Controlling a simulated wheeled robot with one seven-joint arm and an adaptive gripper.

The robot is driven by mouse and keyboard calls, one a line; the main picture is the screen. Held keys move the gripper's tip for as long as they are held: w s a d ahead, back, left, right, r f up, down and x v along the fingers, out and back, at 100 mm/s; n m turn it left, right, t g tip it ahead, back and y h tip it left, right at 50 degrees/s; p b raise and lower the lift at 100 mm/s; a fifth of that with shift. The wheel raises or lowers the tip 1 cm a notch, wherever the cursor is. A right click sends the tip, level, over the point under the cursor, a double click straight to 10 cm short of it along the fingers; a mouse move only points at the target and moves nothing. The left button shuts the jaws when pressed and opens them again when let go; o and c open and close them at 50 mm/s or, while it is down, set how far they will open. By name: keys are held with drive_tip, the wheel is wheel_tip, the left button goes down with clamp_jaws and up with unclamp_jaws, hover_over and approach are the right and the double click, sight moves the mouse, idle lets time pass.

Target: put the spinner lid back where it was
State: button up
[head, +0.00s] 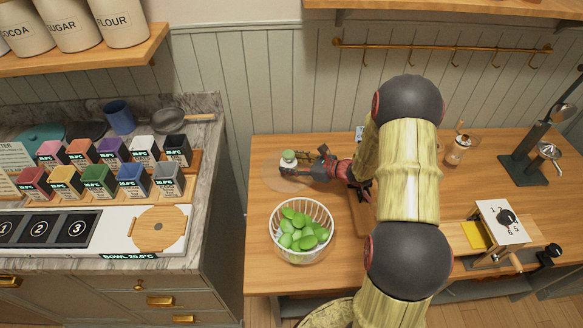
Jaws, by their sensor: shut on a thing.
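The spinner lid (272,182) looks like a clear, faint disc with a pale green and white knob (289,157), over the left part of the wooden table behind the basket. My gripper (291,170) reaches in from the right and is shut on the lid at its knob. Whether the lid touches the table or is held just above it, I cannot tell. A white spinner basket (279,246) full of green leaves (303,226) stands in front of the lid, uncovered.
My arm crosses the table and hides its middle. The counter with several coloured boxes (100,178) is to the left, past a gap. At right stand a white box with a dial (503,222), a glass jar (458,150) and a dark stand (522,168). Table around the basket is clear.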

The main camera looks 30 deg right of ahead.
drive_tip(key=shift+f, duration=0.4)
drive_tip(key=shift+f, duration=0.2)
drive_tip(key=o, duration=1.5)
drive_tip(key=shift+r, duration=0.1)
